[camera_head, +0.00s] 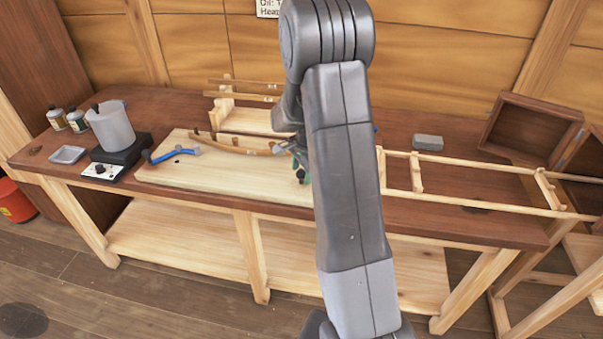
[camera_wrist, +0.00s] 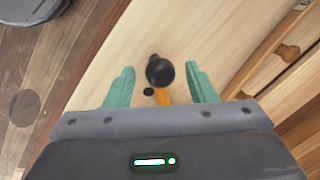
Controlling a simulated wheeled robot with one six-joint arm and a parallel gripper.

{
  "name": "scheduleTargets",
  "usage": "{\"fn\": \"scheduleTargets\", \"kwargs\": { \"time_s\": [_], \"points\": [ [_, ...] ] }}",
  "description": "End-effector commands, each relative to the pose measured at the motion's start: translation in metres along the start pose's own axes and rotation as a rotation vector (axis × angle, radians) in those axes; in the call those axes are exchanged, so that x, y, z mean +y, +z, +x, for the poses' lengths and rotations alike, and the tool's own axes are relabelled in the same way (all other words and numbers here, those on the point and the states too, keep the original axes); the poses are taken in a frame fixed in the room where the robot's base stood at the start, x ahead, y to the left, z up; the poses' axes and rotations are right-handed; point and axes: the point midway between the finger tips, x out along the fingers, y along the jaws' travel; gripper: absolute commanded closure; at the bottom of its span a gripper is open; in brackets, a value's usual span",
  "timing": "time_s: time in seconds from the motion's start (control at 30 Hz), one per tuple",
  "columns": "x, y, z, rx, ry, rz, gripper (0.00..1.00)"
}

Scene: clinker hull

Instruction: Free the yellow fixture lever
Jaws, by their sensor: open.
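The yellow fixture lever (camera_wrist: 163,97) shows in the wrist view as a short orange-yellow bar, partly covered by its round black knob (camera_wrist: 160,70). My gripper (camera_wrist: 160,68) is open, with one green finger on each side of the knob and a visible gap at both sides. A small black dot lies left of the bar on the pale board (camera_head: 165,172). In the head view my arm hides the yellow lever and most of my gripper. A blue lever (camera_head: 172,153) with a dark knob lies on the board's left part.
A curved wooden strip (camera_head: 240,148) runs along the board's back. A pot (camera_head: 110,125) on a hotplate, a small tray (camera_head: 68,155) and jars stand at left. A grey block (camera_head: 428,142), a wooden rail frame (camera_head: 460,164) and an open box (camera_head: 527,130) are at right.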

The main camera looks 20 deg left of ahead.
Motion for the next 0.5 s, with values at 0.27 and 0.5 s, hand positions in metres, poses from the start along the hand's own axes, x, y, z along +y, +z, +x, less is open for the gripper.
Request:
{"fn": "scheduleTargets", "kwargs": {
  "time_s": [0.27, 0.5],
  "points": [
    [0.0, 0.0, 0.022, 0.0, 0.0, 0.0, 0.5],
    [0.0, 0.0, 0.024, 0.0, -0.001, 0.0, 0.5]
  ]
}}
